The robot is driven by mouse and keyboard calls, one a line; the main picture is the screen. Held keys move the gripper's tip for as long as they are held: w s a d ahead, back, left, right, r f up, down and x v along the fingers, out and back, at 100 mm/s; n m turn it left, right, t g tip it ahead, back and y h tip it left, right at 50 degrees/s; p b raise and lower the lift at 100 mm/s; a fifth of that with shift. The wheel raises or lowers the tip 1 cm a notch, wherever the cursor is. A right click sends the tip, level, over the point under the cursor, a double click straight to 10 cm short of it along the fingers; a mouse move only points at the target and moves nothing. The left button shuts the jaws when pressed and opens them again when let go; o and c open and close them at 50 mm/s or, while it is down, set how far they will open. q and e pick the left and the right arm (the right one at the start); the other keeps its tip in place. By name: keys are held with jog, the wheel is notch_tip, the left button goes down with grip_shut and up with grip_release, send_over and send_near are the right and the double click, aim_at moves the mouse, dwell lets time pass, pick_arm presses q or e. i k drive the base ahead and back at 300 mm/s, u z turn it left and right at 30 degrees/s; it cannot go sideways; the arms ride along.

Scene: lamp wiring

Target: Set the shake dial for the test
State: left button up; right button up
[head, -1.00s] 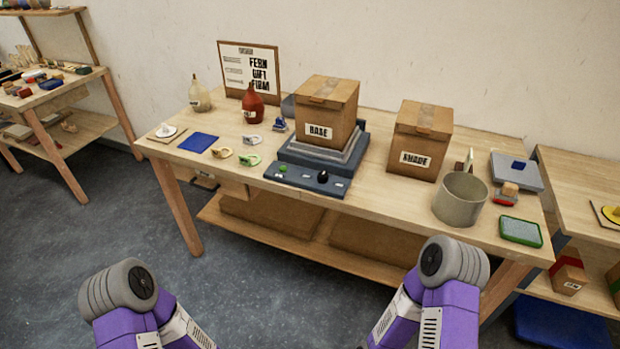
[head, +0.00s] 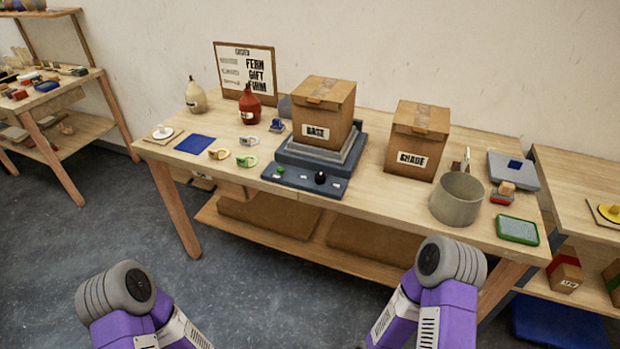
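A low dark control panel (head: 305,182) sits at the front of a blue-grey stepped machine (head: 290,152) on the middle table. A round black dial (head: 320,178) stands on the right half of the panel. A green button (head: 280,169) is on its left half. Small white labels beside them are too small to read, and the dial's setting cannot be made out. A cardboard box labelled BASE (head: 323,108) stands on the machine. Both my arms show only as purple and grey links at the bottom edge, well short of the table. Neither gripper is in view.
A SHADE box (head: 418,140), a grey round bin (head: 457,199) and a green-rimmed tray (head: 517,230) stand to the right. Open floor (head: 270,275) lies before the table.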

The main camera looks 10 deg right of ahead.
aim_at(320, 177)
jog(key=z, duration=1.3)
jog(key=i, duration=0.45)
jog(key=u, duration=1.55)
